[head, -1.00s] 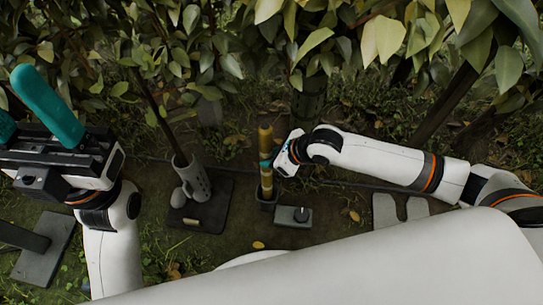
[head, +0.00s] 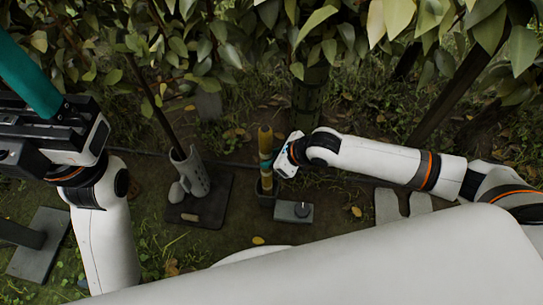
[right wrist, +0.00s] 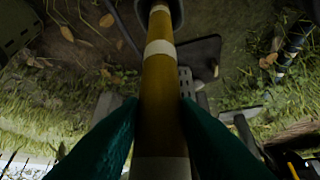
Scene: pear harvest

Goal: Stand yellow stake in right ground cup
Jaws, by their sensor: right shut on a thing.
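My left gripper (head: 30,75) is raised at the upper left, empty, one finger cut off by the frame.
A grey perforated holder (head: 192,172) with a dark stem leaning in it stands on a dark plate (head: 205,208) left of the cup. A small grey block (head: 293,212) lies close right of the cup. Leafy branches hang across the top. A grey plate (head: 40,255) lies lower left.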

